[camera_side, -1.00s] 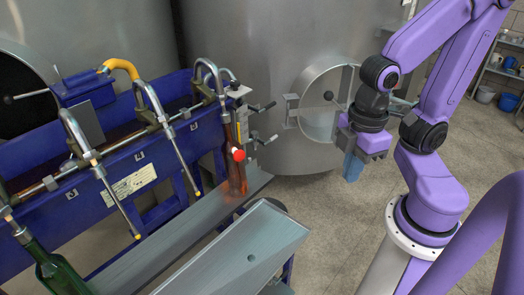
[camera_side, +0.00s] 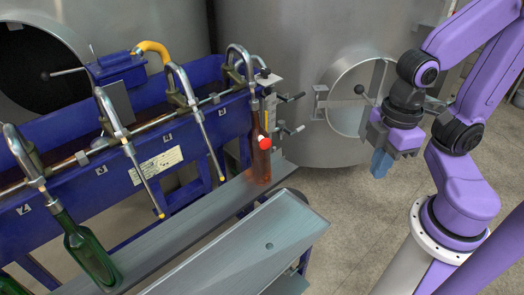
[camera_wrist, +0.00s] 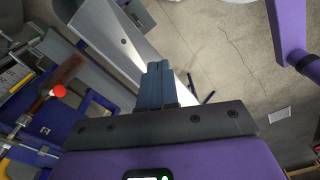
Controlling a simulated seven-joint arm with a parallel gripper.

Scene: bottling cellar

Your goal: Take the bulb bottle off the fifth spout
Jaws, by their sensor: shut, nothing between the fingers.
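An amber bottle (camera_side: 262,168) stands upright under the rightmost visible spout (camera_side: 240,60) of the blue filler in the side view. Its neck is up at the spout, and a red ball with a white part (camera_side: 265,142) shows in front of its upper body. It also shows at the left of the wrist view as a reddish-brown bottle (camera_wrist: 70,68). I cannot make out a bulb shape clearly. My gripper (camera_side: 380,168) is well to the right of the bottle, apart from it. Its blue fingers (camera_wrist: 155,75) are together and empty.
A green bottle (camera_side: 90,252) hangs tilted at a left spout; part of another green bottle (camera_side: 12,286) shows at the lower left. Two spouts between are empty. A grey ledge (camera_side: 170,225) and sloping metal plate (camera_side: 245,250) lie in front. A steel tank (camera_side: 290,50) stands behind.

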